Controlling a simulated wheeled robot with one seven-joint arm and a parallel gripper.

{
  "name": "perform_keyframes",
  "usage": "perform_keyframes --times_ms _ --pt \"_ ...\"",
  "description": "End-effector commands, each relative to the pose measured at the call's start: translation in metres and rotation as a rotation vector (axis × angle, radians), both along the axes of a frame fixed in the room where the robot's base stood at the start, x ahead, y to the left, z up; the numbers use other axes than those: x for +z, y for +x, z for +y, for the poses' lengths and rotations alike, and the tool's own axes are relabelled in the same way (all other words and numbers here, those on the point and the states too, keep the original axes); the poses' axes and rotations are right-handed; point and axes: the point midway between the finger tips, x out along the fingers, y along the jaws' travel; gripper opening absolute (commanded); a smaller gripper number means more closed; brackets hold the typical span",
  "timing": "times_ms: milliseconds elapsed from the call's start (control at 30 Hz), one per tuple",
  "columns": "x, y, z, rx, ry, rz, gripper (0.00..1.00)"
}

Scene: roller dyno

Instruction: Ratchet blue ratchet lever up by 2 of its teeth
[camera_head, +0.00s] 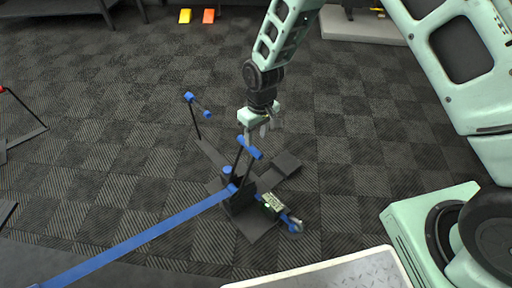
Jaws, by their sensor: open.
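A dark stand (241,196) sits on the floor near the middle of the view. A blue-gripped lever (249,147) rises from it on a thin dark rod, tilted a little to the right; I take this to be the blue ratchet lever. My gripper (265,131) is open, with its fingers pointing down just above and to the right of the blue grip. I cannot tell whether they touch it. The ratchet teeth are too small to make out.
A second blue-gripped rod (198,104) stands behind left. A long blue strap (140,238) runs from the stand to the lower left. A small blue-ended unit (272,204) lies at the stand's right. A pale platform (330,275) is in front. Checkered floor is open behind.

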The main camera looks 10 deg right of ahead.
Motion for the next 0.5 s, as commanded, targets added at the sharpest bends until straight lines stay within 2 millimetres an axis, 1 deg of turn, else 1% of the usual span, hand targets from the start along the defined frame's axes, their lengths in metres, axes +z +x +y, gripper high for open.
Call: perform_keyframes --times_ms 33,200,333,500 --pt "-0.014 -0.001 0.001 0.0 -0.001 0.002 0.43" --pt "-0.037 -0.002 0.004 0.0 0.0 0.001 0.43" --pt "-0.045 -0.002 0.004 0.0 0.0 0.001 0.43" --pt "-0.047 -0.002 0.005 0.0 0.0 0.0 0.43"
